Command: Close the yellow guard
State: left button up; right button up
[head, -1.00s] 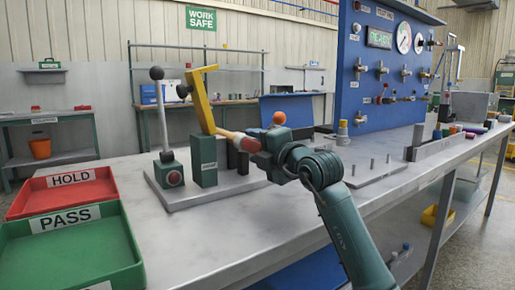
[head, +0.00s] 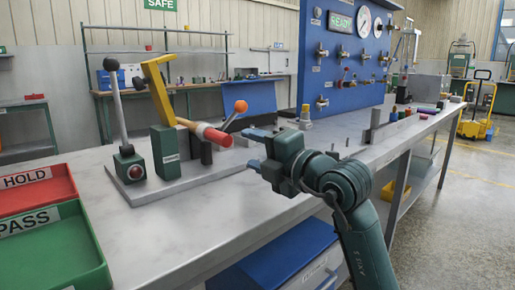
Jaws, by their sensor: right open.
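The yellow guard (head: 159,92) is a bent bar that stands up, leaning slightly left, above a dark green block (head: 166,150) on a grey base plate. Its short top arm points right. A tan shaft with a red grip (head: 213,135) sticks out to the right from near the guard's foot. My right gripper (head: 256,149) is open and empty, to the right of the red grip and apart from it, with its fingers pointing left. My left gripper is not in view.
A tall lever with a black knob (head: 111,64) stands left of the guard, and an orange-ball lever (head: 240,106) stands behind the red grip. Red (head: 62,180) and green (head: 98,270) trays lie at the left. The front middle of the table is clear.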

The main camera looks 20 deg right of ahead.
aim_at(156, 79)
jog(key=k+l, duration=0.25)
jog(key=k, duration=0.2)
jog(key=k+l, duration=0.25)
jog(key=k, duration=0.25)
